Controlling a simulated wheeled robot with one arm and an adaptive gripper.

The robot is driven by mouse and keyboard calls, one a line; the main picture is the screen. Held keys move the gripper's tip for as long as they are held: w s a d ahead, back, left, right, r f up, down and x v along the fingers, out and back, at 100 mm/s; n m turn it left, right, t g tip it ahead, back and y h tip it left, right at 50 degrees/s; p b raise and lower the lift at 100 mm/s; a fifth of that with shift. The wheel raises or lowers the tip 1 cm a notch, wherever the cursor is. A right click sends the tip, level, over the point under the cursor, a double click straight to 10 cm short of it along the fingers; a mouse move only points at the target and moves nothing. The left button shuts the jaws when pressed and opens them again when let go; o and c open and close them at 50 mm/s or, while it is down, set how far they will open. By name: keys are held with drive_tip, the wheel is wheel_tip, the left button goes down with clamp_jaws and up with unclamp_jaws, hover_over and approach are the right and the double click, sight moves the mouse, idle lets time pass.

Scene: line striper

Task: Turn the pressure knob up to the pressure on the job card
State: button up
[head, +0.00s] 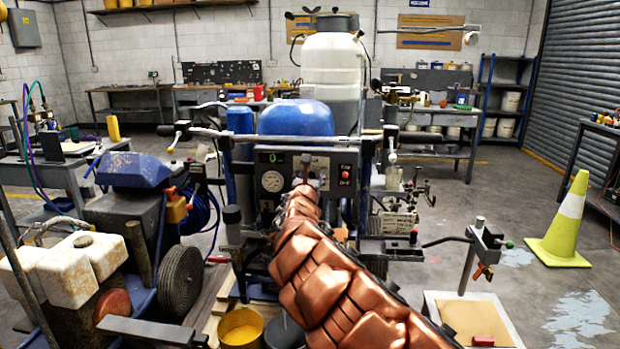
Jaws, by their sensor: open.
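The striper's dark control panel (330,193) is in the middle of the head view. It has a round pressure gauge (272,181) on its left and a small green display (271,158) that appears to read 0. My gripper (307,172) is in front of the panel's middle, right of the gauge, at the far end of my copper arm. It is open, but its fingers are small and hard to make out. The pressure knob cannot be made out and may be hidden behind my gripper. I cannot identify a job card for sure.
A red button (346,174) is on the panel's right. A blue tank (296,118) and a white tank (332,66) rise above it. A yellow bucket (241,328) stands below. A yellow-green cone (565,222) is at right, with clear floor around it.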

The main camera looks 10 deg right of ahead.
drive_tip(key=shift+c, duration=0.2)
clamp_jaws()
idle(0.3)
